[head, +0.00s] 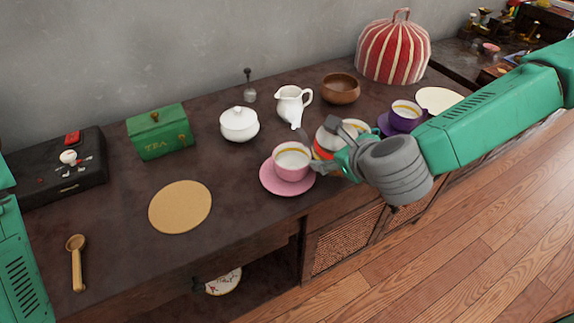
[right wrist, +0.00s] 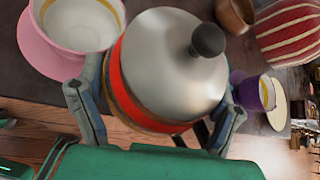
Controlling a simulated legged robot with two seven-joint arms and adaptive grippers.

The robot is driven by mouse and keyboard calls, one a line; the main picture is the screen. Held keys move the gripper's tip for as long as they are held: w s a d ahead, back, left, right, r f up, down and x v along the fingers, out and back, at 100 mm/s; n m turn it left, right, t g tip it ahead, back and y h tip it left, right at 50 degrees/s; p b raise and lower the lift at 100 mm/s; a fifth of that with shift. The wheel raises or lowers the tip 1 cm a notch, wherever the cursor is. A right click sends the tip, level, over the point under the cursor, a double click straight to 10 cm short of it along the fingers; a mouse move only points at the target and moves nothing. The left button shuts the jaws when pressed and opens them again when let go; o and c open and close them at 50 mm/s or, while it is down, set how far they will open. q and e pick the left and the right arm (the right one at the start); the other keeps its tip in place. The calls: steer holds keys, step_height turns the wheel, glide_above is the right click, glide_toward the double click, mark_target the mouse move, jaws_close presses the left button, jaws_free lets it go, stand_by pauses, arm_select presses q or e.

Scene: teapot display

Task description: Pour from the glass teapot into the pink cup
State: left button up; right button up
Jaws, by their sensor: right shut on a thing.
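The teapot (head: 327,139) has a shiny pale top, a red-orange band and a dark knob. It stands out large in the right wrist view (right wrist: 165,60). My right gripper (head: 336,166) is shut on it, with one finger on each side in the right wrist view (right wrist: 155,112). The pink cup (head: 292,172) stands upright on a pink saucer (head: 268,184), just left of the teapot. The cup's pale inside with a yellow ring shows in the right wrist view (right wrist: 84,22). The teapot's exact tilt and its underside are hidden. My left gripper is not visible.
A white creamer (head: 290,104), a lidded white sugar bowl (head: 239,126) and a wooden bowl (head: 341,90) stand behind. A purple cup (head: 405,112) is at the right. A cork mat (head: 180,207), green tea box (head: 160,134) and wooden scoop (head: 77,268) lie left.

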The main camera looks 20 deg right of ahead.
steer(key=shift+r, duration=0.2)
steer(key=shift+d, duration=0.2)
